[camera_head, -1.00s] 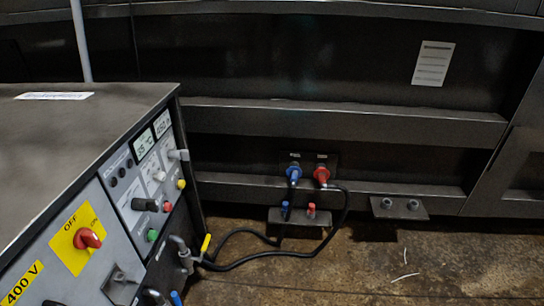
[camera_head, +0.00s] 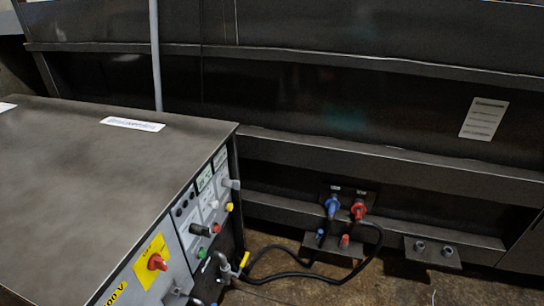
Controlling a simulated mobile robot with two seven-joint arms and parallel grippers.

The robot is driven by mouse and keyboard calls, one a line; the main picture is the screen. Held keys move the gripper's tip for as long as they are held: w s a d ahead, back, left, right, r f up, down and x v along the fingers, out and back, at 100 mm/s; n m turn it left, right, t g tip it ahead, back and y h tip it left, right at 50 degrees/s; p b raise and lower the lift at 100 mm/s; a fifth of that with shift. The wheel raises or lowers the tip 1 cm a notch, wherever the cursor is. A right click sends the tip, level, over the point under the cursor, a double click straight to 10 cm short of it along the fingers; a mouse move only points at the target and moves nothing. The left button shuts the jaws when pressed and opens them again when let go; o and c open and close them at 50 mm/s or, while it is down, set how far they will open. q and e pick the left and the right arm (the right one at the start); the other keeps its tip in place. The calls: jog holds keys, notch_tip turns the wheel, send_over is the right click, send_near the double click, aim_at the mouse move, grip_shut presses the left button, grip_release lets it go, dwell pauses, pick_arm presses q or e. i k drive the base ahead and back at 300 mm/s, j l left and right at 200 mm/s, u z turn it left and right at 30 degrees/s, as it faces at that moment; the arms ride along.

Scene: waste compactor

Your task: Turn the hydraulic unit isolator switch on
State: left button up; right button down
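The hydraulic unit (camera_head: 90,190) is a dark metal cabinet at the left, with a control panel on its right-hand face. The isolator switch (camera_head: 157,262) is a red rotary knob on a yellow plate (camera_head: 150,249), low on that panel. It is seen at a steep angle, and its exact setting cannot be told. A yellow 400 V label (camera_head: 116,294) is partly cut off below it. Neither of my grippers is in view, and nothing touches the switch.
A dark compactor wall (camera_head: 350,110) runs behind the unit. Blue (camera_head: 332,206) and red (camera_head: 358,209) hose couplings sit on it, with black hoses (camera_head: 300,274) reaching toward the unit. Brown floor (camera_head: 380,288) shows at the lower right. A grey vertical pipe (camera_head: 155,55) stands behind the unit.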

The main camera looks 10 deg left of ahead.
aim_at(155, 261)
jog(key=u, duration=1.05)
